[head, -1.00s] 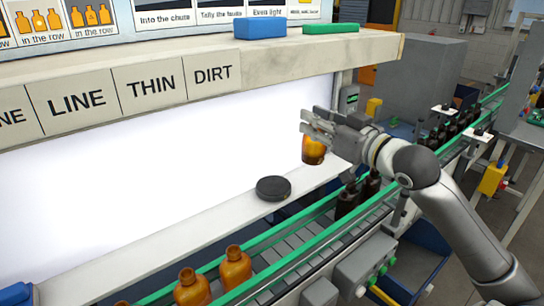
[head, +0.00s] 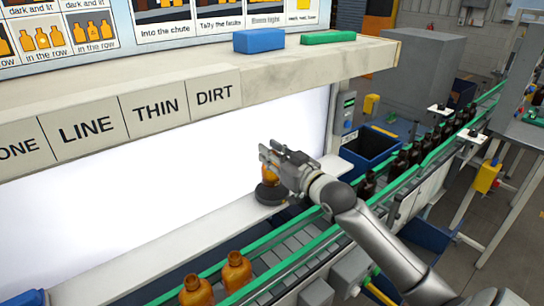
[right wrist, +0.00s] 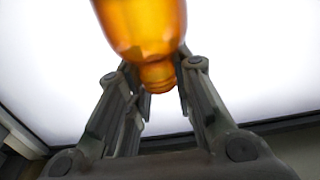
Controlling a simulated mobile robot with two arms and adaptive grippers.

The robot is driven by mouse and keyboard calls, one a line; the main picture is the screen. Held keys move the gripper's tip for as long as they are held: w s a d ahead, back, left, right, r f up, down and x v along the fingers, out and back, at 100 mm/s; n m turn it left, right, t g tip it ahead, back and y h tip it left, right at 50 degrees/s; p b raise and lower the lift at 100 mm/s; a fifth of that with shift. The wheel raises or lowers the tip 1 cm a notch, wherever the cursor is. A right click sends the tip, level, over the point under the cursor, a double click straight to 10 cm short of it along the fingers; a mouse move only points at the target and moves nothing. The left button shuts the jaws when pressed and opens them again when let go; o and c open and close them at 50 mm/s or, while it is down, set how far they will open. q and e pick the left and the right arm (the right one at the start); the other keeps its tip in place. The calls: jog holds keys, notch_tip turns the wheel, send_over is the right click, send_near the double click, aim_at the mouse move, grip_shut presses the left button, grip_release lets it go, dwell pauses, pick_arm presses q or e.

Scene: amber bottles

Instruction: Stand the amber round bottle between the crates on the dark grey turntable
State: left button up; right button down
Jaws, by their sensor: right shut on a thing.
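My right gripper (head: 275,158) is shut on the neck of an amber round bottle (head: 269,174) in front of the bright white panel. The bottle hangs upright in the head view, partly hidden by the fingers. In the right wrist view the bottle (right wrist: 140,25) is clear orange, with its neck between the two fingers (right wrist: 160,100). The dark grey turntable (head: 271,195) is a round disc on the pale ledge, directly below the bottle. I cannot tell whether the bottle's base touches it. My left gripper is not in view.
Two amber bottles (head: 236,271) stand on the green-railed conveyor (head: 285,262) in front of the ledge. Dark bottles (head: 415,152) line the belt at right. A blue crate (head: 372,148) stands beyond the ledge's right end. An overhanging shelf (head: 290,75) is above.

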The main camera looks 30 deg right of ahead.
jog(key=shift+f, duration=0.85)
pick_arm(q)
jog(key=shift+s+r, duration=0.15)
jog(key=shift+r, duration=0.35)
pick_arm(e)
jog(key=shift+s+f, duration=0.1)
jog(key=shift+f, duration=0.15)
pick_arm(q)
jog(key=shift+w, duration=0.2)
pick_arm(e)
jog(key=c, duration=1.3)
grip_release()
jog(key=shift+o, duration=0.2)
jog(key=shift+r, duration=0.25)
jog(key=shift+s+f, duration=0.2)
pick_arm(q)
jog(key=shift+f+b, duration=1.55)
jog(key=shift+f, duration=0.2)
pick_arm(e)
jog(key=s+d, duration=0.1)
jog(key=s, duration=1)
jog(key=shift+s, duration=0.25)
